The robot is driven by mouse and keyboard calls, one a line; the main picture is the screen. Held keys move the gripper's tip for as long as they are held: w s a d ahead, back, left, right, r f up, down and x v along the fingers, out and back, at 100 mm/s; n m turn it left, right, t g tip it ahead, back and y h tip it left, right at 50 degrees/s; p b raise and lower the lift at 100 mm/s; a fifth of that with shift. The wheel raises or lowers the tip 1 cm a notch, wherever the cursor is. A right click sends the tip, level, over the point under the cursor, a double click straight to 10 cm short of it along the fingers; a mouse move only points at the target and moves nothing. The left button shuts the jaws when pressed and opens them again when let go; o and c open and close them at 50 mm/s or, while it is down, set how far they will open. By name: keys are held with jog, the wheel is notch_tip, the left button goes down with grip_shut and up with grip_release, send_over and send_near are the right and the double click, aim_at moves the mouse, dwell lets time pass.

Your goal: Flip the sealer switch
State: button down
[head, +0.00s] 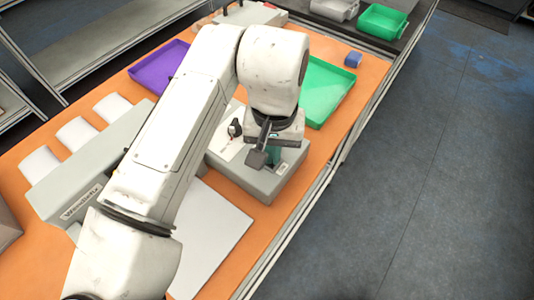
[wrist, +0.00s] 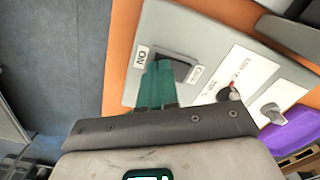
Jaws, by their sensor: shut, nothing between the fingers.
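The sealer is a light grey box (head: 265,190) on the orange table, partly hidden under my arm in the head view. In the wrist view its grey top face (wrist: 190,25) carries a dark rocker switch (wrist: 183,62) between an ON label and a second label that probably reads OFF. My gripper (wrist: 158,66) has teal fingers, shut and empty, with the tips at the ON side of the switch. I cannot tell whether they touch it or which way the rocker is tilted. In the head view my gripper (head: 273,155) points down over the sealer.
A knob (wrist: 228,93) with a red mark sits on the sealer's white panel. A purple tray (head: 155,72) and a green tray (head: 328,92) lie behind. A small blue box (head: 353,59) is near the far right edge. A white sheet (head: 215,230) lies in front; open floor is at right.

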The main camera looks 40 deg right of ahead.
jog(key=shift+f, duration=0.15)
jog(key=shift+r+p, duration=3.25)
jog(key=shift+r, duration=0.3)
